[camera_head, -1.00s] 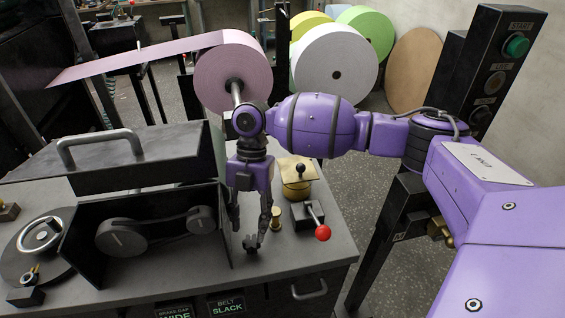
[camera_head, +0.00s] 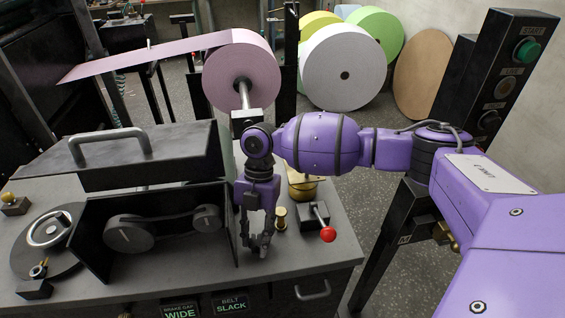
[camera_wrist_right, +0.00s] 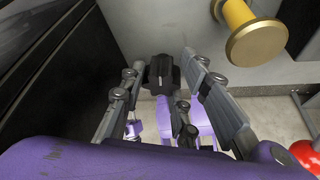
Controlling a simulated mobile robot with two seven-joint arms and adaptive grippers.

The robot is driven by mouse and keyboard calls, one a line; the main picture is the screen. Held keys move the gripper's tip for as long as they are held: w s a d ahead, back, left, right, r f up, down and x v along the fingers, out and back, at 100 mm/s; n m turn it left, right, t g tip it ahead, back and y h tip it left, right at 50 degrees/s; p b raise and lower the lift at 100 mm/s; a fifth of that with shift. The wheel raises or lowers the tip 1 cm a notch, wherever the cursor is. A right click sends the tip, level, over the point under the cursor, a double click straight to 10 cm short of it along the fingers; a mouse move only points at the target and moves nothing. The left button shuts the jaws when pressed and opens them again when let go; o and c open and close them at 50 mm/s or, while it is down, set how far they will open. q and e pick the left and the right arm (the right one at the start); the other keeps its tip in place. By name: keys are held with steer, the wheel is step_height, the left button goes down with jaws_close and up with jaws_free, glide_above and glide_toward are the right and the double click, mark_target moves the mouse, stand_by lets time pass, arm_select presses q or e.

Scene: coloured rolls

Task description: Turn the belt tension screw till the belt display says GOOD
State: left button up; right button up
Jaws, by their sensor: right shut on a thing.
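My right gripper (camera_head: 260,245) points down at the front right of the grey machine top and is shut on a small black knob, which I take to be the belt tension screw. The knob (camera_wrist_right: 162,74) shows between the fingertips in the right wrist view; in the head view the fingers mostly hide it. The belt (camera_head: 168,218) runs around two dark pulleys inside the open black housing, left of the gripper. The belt display (camera_head: 230,303) on the front face reads SLACK. My left gripper is not in view.
A brass knob (camera_head: 280,217) stands close right of the gripper and also shows in the wrist view (camera_wrist_right: 251,32). Beside it is a red-balled lever (camera_head: 327,234). The brake gap display (camera_head: 181,311) reads WIDE. A raised cover (camera_head: 150,157) with a handle is behind the housing.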

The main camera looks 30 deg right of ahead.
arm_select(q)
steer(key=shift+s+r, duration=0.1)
arm_select(e)
steer(key=shift+w+a+r, duration=0.15)
steer(key=shift+w+r, duration=0.1)
